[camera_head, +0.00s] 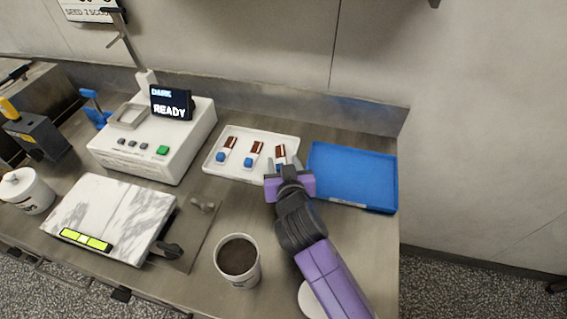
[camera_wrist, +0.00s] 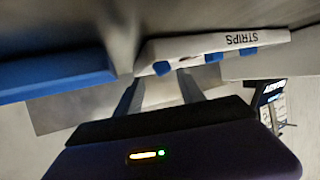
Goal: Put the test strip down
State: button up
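The white tray (camera_head: 212,168), labelled STRIPS in the wrist view (camera_wrist: 200,42), holds three test strips. Each strip has a brown coated end, a white part and a blue end. They are the left strip (camera_head: 229,144), the middle strip (camera_head: 256,150) and the right strip (camera_head: 281,152). My gripper (camera_head: 283,165) is at the tray's right end, by the right strip. Its fingers stand apart in the wrist view (camera_wrist: 160,92), with nothing clearly held between them. One blue end (camera_wrist: 162,68) shows just beyond the fingers. My gripper hides the right strip's lower part in the head view.
A blue tray (camera_head: 352,172) stands close to the right, empty. A white device (camera_head: 150,150) reads READY. A marble slab (camera_head: 110,215) lies at the left. A cup of dark brown contents (camera_head: 238,258) stands in front, left of my arm. A wall (camera_head: 480,120) rises behind.

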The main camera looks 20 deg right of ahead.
jog(key=shift+r, duration=0.1)
jog(key=shift+r+p, duration=0.3)
jog(key=shift+p, duration=0.05)
jog(key=b+v, duration=0.1)
jog(key=v, duration=1)
jog(key=shift+s+a+f, duration=0.1)
jog(key=shift+s, duration=0.4)
jog(key=shift+a+r, duration=0.1)
jog(key=shift+r, duration=0.15)
jog(key=s+a+r+n+t+y, duration=0.3)
jog(key=a+r+n+t+y, duration=0.1)
jog(key=a+n+y, duration=0.1)
jog(key=s+d+f, duration=0.1)
jog(key=s+d, duration=0.2)
jog(key=s, duration=0.6)
jog(key=s+d+f+m+g+h, duration=0.1)
jog(key=s+d, duration=0.2)
jog(key=s, duration=0.7)
jog(key=s+d+f+m+g+h, duration=0.1)
jog(key=s+d+f, duration=0.1)
jog(key=s, duration=0.7)
jog(key=shift+s+d, duration=0.2)
jog(key=shift+d, duration=0.6)
